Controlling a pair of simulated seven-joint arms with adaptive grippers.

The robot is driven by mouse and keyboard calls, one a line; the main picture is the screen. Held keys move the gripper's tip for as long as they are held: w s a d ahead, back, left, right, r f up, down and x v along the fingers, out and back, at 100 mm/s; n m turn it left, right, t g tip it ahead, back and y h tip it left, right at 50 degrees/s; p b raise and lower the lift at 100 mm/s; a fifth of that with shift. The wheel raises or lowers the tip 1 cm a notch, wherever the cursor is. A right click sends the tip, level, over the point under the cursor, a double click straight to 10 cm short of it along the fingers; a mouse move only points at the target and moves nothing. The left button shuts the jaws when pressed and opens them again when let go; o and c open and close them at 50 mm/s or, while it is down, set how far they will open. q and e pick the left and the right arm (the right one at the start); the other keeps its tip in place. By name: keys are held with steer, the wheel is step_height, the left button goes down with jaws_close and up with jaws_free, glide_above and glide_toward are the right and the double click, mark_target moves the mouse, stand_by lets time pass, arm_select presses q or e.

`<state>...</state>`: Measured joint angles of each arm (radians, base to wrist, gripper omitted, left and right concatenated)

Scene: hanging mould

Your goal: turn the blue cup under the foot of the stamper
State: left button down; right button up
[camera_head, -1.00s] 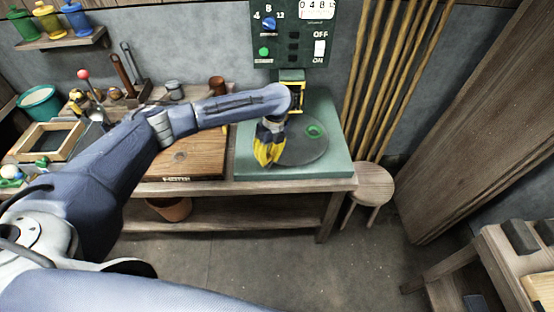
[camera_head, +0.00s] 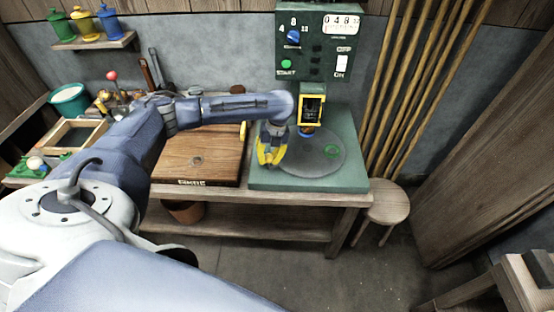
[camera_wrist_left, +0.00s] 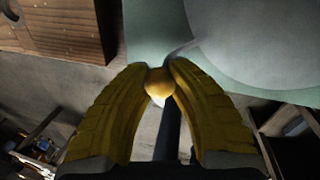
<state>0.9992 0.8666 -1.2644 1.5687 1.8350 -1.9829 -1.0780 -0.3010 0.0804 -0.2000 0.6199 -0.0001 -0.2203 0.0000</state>
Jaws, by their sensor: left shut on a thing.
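The green stamper (camera_head: 293,60) stands at the back of the bench, with a yellow-framed opening (camera_head: 322,108) low on its front. A grey round disc (camera_head: 296,166) lies before it on the green base. My left gripper (camera_head: 268,162) is at the disc's front left, shut on a yellow knob (camera_wrist_left: 158,82). A thin bar seems to join knob and disc.
A wooden block (camera_head: 190,160) lies left of the green base (camera_head: 345,180). A round stool (camera_head: 388,203) stands right of the bench, with wooden poles behind it. Tools and a teal bucket (camera_head: 70,98) are at the far left.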

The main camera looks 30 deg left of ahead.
arm_select(q)
steer(key=shift+w+a+r, duration=0.25)
steer(key=shift+w+a, duration=0.1)
steer(key=c, duration=1.5)
jaws_free()
steer(key=shift+c, duration=0.2)
steer(key=o, duration=0.5)
steer(key=shift+s+d+f, duration=0.1)
steer(key=shift+s+f, duration=0.05)
steer(key=shift+f, duration=0.05)
steer(key=shift+r, duration=0.1)
step_height(320, 180, up, 12)
steer(key=w+d, duration=0.1)
steer(key=shift+w+d+f, duration=0.2)
steer(key=shift+w+d, duration=0.05)
steer(key=shift+d, duration=0.1)
